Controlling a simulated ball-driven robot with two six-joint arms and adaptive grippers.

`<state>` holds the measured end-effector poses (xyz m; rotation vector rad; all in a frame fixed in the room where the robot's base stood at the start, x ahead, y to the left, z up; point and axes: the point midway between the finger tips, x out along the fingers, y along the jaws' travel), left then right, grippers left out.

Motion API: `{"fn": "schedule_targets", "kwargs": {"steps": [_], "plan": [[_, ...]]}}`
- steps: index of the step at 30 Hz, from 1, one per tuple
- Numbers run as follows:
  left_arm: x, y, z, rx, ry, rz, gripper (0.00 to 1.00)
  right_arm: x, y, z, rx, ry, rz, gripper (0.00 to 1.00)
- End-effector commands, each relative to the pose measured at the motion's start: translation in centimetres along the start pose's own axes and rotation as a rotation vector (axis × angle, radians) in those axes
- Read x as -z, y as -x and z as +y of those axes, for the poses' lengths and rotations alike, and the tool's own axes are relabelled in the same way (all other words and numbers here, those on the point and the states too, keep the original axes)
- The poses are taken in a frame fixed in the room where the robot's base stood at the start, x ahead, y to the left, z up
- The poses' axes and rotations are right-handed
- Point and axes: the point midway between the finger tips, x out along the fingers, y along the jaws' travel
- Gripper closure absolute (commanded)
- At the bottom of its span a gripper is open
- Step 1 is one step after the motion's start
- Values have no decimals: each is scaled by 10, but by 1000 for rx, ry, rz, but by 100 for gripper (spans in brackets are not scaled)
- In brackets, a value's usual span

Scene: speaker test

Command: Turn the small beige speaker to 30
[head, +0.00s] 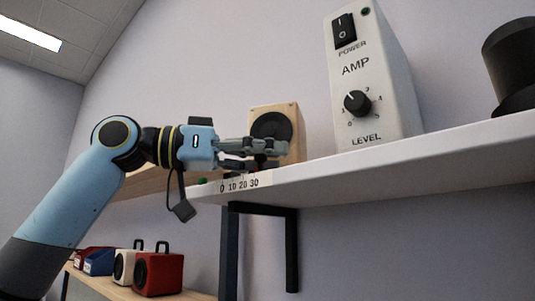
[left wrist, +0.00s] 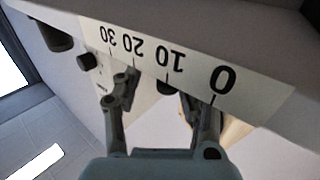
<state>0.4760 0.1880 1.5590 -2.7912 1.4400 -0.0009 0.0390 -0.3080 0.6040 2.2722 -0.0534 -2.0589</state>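The small beige speaker (head: 288,110) with a round black cone stands on the white shelf, behind my left gripper. A white scale strip (head: 240,185) marked 0, 10, 20, 30 runs along the shelf's front edge; it shows upside down in the left wrist view (left wrist: 190,72). My left gripper (head: 270,155) is in front of the speaker, just above the strip, and hides its lower part. In the left wrist view its fingers (left wrist: 160,92) are apart, with a small dark piece (left wrist: 166,87) between them near the 10 mark. Contact cannot be told. My right gripper is not in view.
A white amp (head: 372,85) with a power switch and level knob stands on the shelf (head: 400,165) to the right. A black hat-like object (head: 512,65) is at far right. Red (head: 158,273) and white (head: 124,266) boxes with handles stand on a lower shelf.

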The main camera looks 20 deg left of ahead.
Motion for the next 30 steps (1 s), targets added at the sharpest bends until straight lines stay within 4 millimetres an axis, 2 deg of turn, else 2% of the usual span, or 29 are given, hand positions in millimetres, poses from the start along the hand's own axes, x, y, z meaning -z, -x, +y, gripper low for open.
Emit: {"fn": "schedule_targets", "kwargs": {"steps": [8, 11, 21, 25, 30], "plan": [[3, 0, -1, 2, -1, 1, 60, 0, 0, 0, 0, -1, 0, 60], [15, 0, -1, 1, -2, 5, 60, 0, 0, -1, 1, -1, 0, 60], [81, 0, 0, 0, -2, 4, 60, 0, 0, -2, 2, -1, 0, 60], [95, 0, -1, 1, 1, 1, 60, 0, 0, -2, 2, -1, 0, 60], [100, 0, -1, 1, 1, 0, 60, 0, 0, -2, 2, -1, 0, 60]]}}
